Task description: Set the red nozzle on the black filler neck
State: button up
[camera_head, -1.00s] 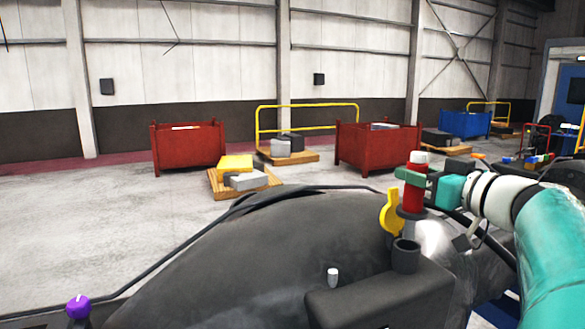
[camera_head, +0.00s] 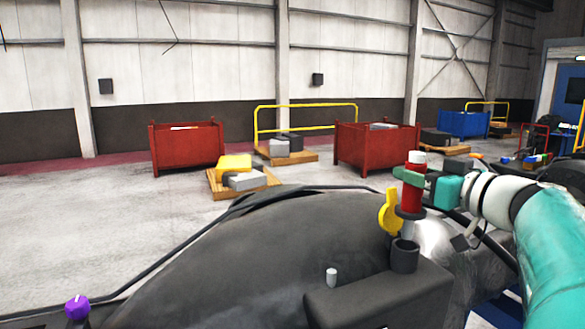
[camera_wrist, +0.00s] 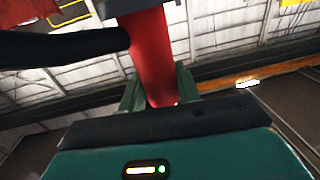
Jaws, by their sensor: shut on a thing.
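The red nozzle (camera_head: 413,194) is upright in the head view, with a white top, a dark collar and a pale metal spout below. My gripper (camera_head: 413,178) is shut on its red body; its green fingers come from the right. The black filler neck (camera_head: 404,257) is a short open cylinder below the nozzle. The spout's lower end appears at the neck's rim; I cannot tell whether it is inside or behind. In the wrist view the red nozzle (camera_wrist: 152,55) stands between the green fingers of my gripper (camera_wrist: 158,92). The neck is not clearly visible there.
A yellow flap (camera_head: 389,212) stands left of the nozzle, close to its collar. The neck is on a dark block (camera_head: 380,300) with a small pale peg (camera_head: 331,277). A purple knob (camera_head: 77,307) is at lower left. Red bins (camera_head: 187,148) and loaded pallets are far behind.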

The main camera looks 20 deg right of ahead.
aim_at(419, 211)
jog(key=shift+f, duration=3.2)
jog(key=o, duration=0.9)
jog(key=shift+f, duration=0.1)
jog(key=shift+s, duration=0.15)
jog(key=s, duration=0.4)
jog(key=s+d, duration=0.1)
jog(key=s, duration=0.8)
jog(key=shift+s+d, duration=0.25)
jog(key=shift+d, duration=0.15)
jog(key=shift+w, duration=0.1)
